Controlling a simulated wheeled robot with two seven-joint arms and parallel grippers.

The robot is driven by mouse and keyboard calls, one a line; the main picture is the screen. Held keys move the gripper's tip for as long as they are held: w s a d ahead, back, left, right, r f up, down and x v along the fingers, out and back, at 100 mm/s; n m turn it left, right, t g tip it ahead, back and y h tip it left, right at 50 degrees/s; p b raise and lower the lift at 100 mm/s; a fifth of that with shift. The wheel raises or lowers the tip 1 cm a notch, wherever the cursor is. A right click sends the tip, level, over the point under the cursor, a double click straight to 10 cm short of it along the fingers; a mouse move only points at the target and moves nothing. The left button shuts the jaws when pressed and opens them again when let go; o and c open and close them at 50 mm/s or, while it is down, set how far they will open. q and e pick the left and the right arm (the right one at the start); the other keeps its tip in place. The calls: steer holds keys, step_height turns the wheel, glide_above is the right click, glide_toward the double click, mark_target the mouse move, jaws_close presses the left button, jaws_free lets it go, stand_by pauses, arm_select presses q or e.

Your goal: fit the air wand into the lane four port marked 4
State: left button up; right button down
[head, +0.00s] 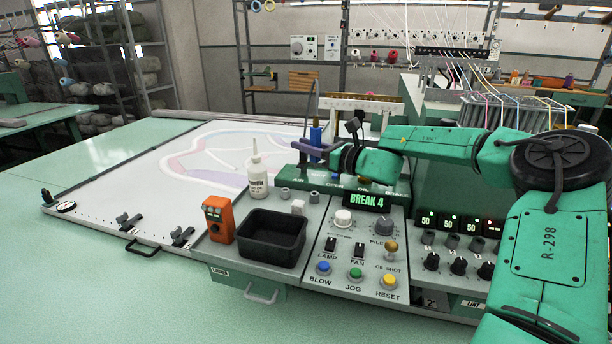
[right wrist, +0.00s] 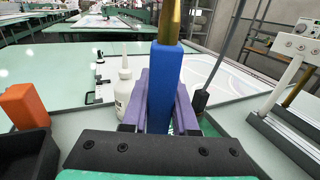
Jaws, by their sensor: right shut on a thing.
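The air wand (right wrist: 164,85) has a blue body and a brass tip pointing up in the right wrist view. In the head view its blue part (head: 316,134) shows above the purple fingers. My right gripper (head: 318,151) is shut around the blue body, over the green rack (head: 398,190) lettered AIR, OPEN and OIL. I cannot tell whether the wand's lower end is still in the rack. A cream numbered bar (head: 362,103) stands behind; its marks are too small to read, and I cannot make out the port marked 4. My left gripper is out of view.
A white bottle (head: 257,178), an orange device (head: 218,218) and a black tray (head: 272,238) stand left of the panel. The display (head: 367,199) reads BREAK 4. The white tufting bed (head: 130,180) is open at the left. Threads hang at the back right.

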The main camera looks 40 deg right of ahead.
step_height(320, 180, down, 7)
steer(key=shift+w+d+f+b, duration=0.1)
steer(key=shift+w+d+b, duration=0.05)
steer(key=shift+b, duration=0.2)
steer(key=shift+f, duration=0.2)
steer(key=shift+f+b, duration=0.65)
steer(key=c, duration=0.7)
jaws_free()
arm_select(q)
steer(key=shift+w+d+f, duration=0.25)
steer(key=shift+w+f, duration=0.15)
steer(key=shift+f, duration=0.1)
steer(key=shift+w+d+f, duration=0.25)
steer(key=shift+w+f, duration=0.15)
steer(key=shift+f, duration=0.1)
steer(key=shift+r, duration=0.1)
arm_select(e)
steer(key=shift+r, duration=0.1)
